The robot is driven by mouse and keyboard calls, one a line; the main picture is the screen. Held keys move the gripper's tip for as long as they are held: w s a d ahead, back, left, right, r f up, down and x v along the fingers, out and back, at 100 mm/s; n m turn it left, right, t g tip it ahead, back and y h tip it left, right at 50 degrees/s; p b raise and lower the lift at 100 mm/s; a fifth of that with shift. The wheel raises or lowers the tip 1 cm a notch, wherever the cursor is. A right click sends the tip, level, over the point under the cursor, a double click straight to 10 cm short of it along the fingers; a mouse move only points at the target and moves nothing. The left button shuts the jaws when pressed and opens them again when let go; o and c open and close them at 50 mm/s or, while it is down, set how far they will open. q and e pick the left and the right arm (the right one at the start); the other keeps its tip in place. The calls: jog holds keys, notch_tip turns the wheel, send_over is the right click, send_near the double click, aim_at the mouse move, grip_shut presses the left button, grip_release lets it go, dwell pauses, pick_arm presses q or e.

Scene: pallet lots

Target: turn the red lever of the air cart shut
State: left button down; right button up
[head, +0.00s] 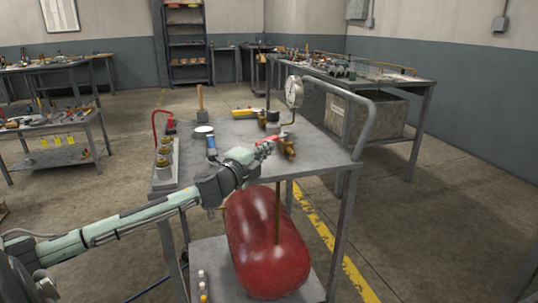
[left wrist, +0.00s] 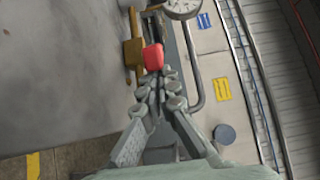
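The red lever (head: 265,141) sits at the brass valve (head: 286,147) on the right part of the air cart's grey top (head: 232,134). In the left wrist view the red lever (left wrist: 153,58) lies just beyond my fingertips, beside the brass body (left wrist: 134,54). My left gripper (head: 254,153) reaches over the cart from the left at the lever. In the left wrist view its fingers (left wrist: 157,86) come together at the tips, close behind the lever. I cannot tell whether they touch it. My right gripper is not in view.
A round gauge (head: 294,92) rises behind the valve, and a grey handle (head: 362,112) curves at the cart's right. A red tank (head: 265,243) is under the top. Brass fittings (head: 163,152) stand at the left edge. A workbench (head: 412,84) stands behind; floor is clear at right.

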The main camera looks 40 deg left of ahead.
aim_at(257, 146)
pick_arm(q)
jog(key=shift+a+f, duration=0.1)
jog(key=shift+a, duration=0.95)
jog(key=shift+a+p, duration=0.3)
jog(key=shift+a, duration=0.35)
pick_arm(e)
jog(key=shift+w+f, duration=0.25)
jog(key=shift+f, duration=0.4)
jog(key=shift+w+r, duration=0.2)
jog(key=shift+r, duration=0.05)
